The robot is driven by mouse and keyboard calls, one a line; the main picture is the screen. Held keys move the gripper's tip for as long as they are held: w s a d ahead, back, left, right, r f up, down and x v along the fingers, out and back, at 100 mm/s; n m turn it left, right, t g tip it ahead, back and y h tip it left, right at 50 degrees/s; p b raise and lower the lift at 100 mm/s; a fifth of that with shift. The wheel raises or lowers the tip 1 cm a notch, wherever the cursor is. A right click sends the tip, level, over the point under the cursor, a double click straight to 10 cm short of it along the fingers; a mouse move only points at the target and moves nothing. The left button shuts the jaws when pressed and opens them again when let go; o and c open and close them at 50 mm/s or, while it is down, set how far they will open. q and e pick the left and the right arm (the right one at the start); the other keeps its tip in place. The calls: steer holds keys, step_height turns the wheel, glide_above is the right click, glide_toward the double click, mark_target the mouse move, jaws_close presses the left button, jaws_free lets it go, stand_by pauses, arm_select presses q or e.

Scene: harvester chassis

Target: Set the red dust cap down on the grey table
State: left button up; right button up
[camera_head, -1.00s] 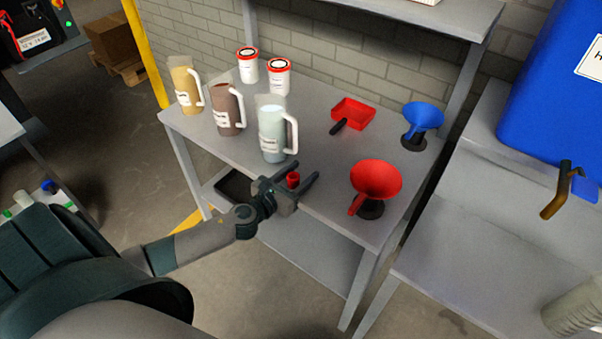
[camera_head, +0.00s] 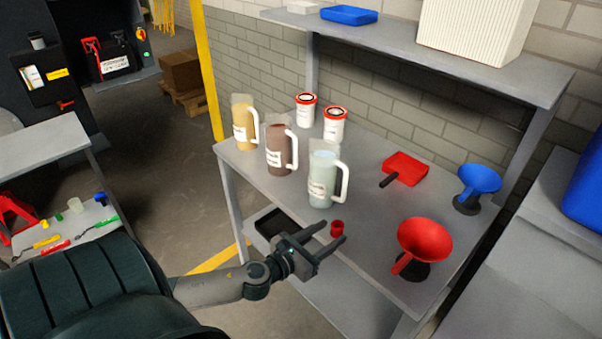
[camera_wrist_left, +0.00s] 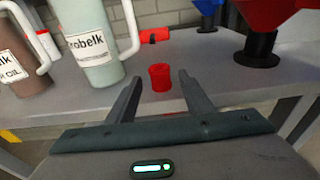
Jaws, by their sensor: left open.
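The red dust cap (camera_head: 337,227) stands on the grey table (camera_head: 370,222) near its front edge. It also shows in the left wrist view (camera_wrist_left: 160,77), between and just beyond the two fingertips. My left gripper (camera_head: 330,232) is open, its fingers pointing at the cap from the front edge. In the left wrist view the gripper (camera_wrist_left: 157,85) has visible gaps on both sides of the cap. My right gripper is not in view.
Three labelled jugs, with the pale one (camera_head: 322,180) closest to the cap, stand to the left. A red funnel (camera_head: 425,240) stands to the right on a dark base. A red dustpan (camera_head: 406,168) lies behind. Table around the cap is clear.

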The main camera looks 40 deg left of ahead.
arm_select(q)
steer(key=s+r+b, duration=0.1)
steer(key=s+b, duration=0.1)
steer(key=s, duration=0.7)
steer(key=shift+s+a+r, duration=0.25)
steer(key=shift+s+a, duration=0.05)
steer(key=shift+a, duration=0.05)
stand_by(0.4)
